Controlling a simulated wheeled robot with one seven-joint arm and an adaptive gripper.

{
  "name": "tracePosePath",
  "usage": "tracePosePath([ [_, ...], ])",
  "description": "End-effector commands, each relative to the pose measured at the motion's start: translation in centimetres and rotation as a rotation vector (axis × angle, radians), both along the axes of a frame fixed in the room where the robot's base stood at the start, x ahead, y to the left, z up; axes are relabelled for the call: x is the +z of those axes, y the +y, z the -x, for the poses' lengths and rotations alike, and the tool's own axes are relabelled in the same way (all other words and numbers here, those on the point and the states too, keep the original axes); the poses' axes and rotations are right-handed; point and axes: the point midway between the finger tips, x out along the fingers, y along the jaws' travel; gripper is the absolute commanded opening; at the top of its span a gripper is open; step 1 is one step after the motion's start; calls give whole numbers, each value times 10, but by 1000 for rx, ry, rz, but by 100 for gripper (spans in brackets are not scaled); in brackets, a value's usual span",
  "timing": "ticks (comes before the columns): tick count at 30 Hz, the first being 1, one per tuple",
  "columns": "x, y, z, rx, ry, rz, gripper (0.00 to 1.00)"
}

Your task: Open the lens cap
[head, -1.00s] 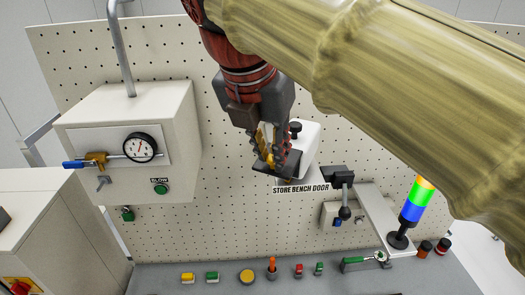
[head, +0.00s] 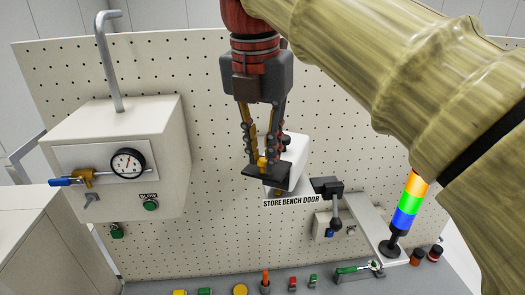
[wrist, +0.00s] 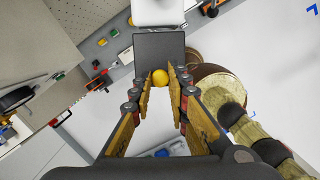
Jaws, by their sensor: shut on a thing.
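The lens cap is a flat black flap (head: 266,179) with a yellow knob (head: 262,164) on it. The flap sticks out at the front of a white housing (head: 292,152) on the pegboard. In the head view my gripper (head: 263,158) comes down from above with its fingers around the knob. In the wrist view the fingertips of my gripper (wrist: 160,86) close in on both sides of the yellow knob (wrist: 160,77). The black flap (wrist: 159,46) lies beyond it. The lens itself is hidden.
A "STORE BENCH DOOR" label (head: 291,200) and a black lever (head: 333,200) are just below and right. A white box with a gauge (head: 128,163) stands left. A light tower (head: 407,203) stands right. Several buttons line the bench below.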

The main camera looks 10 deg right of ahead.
Motion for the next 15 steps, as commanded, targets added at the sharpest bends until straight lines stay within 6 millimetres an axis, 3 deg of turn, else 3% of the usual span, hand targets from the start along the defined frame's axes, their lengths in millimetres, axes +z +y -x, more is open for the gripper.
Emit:
tracePosePath([
  [1, 1, 0, 0, -1, -4, 0, 0],
  [2, 1, 0, 0, -1, -4, 0, 18],
  [10, 0, 0, 0, 0, -2, 0, 34],
  [15, 0, 0, 0, 0, -1, 1, 35],
])
